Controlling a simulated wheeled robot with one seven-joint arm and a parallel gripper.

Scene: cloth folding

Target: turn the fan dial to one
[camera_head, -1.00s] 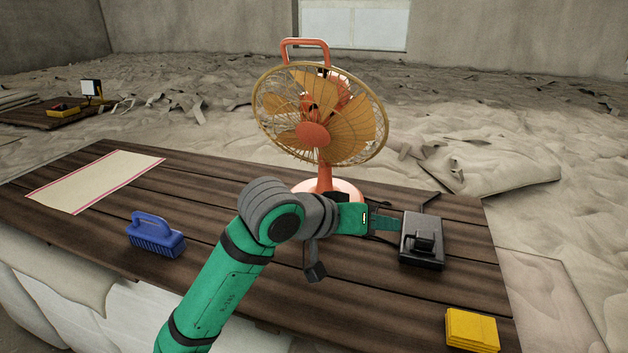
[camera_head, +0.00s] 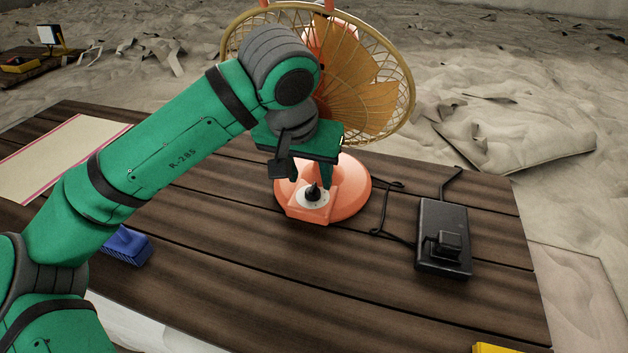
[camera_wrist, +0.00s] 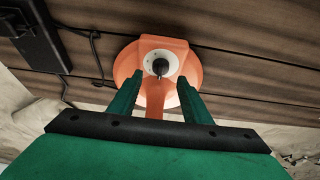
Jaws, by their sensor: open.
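The orange fan (camera_head: 350,85) stands on the wooden table, its upper part cut off by the picture's top and partly hidden by my arm. Its dial (camera_head: 313,194) is a black pointed knob on a white disc at the front of the orange base (camera_head: 353,190). The dial also shows in the wrist view (camera_wrist: 160,67); its exact setting is too small to read. My gripper (camera_head: 307,180) points down just above and behind the dial. In the wrist view its two green fingers (camera_wrist: 160,88) are apart, with the dial beyond their tips and nothing between them.
A black box (camera_head: 444,236) with a cable lies right of the fan base. A blue brush (camera_head: 127,245) lies at the left, partly behind my arm. A yellow block (camera_head: 497,348) shows at the bottom edge. The table (camera_head: 300,290) in front of the fan is clear.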

